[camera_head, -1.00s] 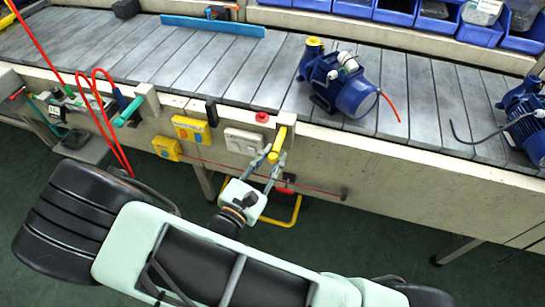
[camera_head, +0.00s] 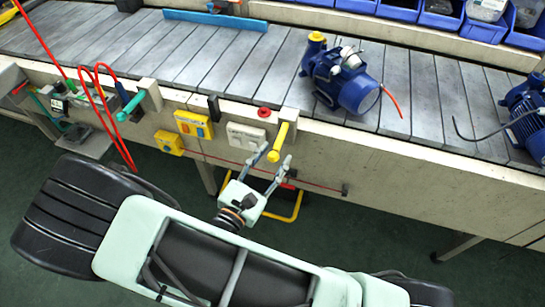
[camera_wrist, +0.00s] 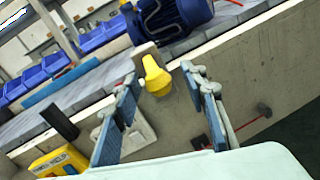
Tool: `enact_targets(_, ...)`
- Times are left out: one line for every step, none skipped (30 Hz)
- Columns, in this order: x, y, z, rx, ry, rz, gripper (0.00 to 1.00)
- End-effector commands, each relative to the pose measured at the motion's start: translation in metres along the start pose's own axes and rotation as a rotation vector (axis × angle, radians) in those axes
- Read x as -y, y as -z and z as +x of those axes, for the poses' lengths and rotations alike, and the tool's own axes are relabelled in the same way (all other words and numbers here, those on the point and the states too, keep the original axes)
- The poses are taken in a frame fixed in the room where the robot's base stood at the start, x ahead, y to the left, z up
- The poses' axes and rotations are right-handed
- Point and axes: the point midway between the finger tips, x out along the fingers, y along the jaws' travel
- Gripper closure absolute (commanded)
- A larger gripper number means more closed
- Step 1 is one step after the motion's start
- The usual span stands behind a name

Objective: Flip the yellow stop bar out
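The yellow stop bar (camera_head: 279,140) is a short rounded bar on a pale bracket at the conveyor's front edge. In the head view it slants down and outward along the front panel. In the wrist view, the yellow stop bar (camera_wrist: 155,76) shows between and beyond my fingertips, with a gap on each side. My gripper (camera_head: 271,157) is open and empty, just below and in front of the bar's lower end. Both fingers of my gripper (camera_wrist: 158,77) show in the wrist view, spread apart.
A blue pump (camera_head: 345,80) stands on the slatted conveyor (camera_head: 240,60) behind the bar. Left of the bar are a red button (camera_head: 264,112), a pale switch box (camera_head: 246,136) and a yellow control box (camera_head: 194,124). A teal bar (camera_head: 131,105) sits farther left. A red cord runs below.

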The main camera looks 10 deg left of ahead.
Motion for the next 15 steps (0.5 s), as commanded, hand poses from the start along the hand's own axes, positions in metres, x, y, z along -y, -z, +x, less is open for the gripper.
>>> enact_targets(0.0, 0.0, 0.0, 0.0, 0.0, 0.0, 0.6)
enact_targets(0.0, 0.0, -0.001, 0.0, -0.001, 0.0, 0.6)
enact_targets(-0.001, 0.0, -0.002, 0.0, -0.001, 0.0, 0.6)
enact_targets(-0.001, 0.0, -0.004, 0.0, -0.001, 0.0, 0.6)
enact_targets(-0.001, 0.0, -0.007, -0.001, -0.001, 0.001, 0.6)
enact_targets(-0.001, 0.0, -0.011, -0.001, -0.002, 0.001, 0.6)
enact_targets(-0.001, 0.001, -0.016, -0.002, -0.003, 0.001, 0.6)
enact_targets(-0.002, 0.001, -0.021, -0.003, -0.004, 0.001, 0.6)
enact_targets(-0.001, 0.0, -0.029, -0.002, -0.003, 0.002, 0.6)
enact_targets(-0.002, 0.001, -0.035, -0.003, -0.004, 0.002, 0.6)
enact_targets(-0.002, 0.001, -0.042, -0.003, -0.004, 0.002, 0.6)
enact_targets(-0.002, 0.0, -0.051, -0.002, -0.005, 0.002, 0.6)
enact_targets(-0.001, 0.001, -0.058, -0.003, -0.004, 0.002, 0.6)
enact_targets(-0.001, 0.001, -0.065, -0.003, -0.004, 0.001, 0.6)
enact_targets(-0.001, 0.0, -0.073, -0.002, -0.004, 0.0, 0.6)
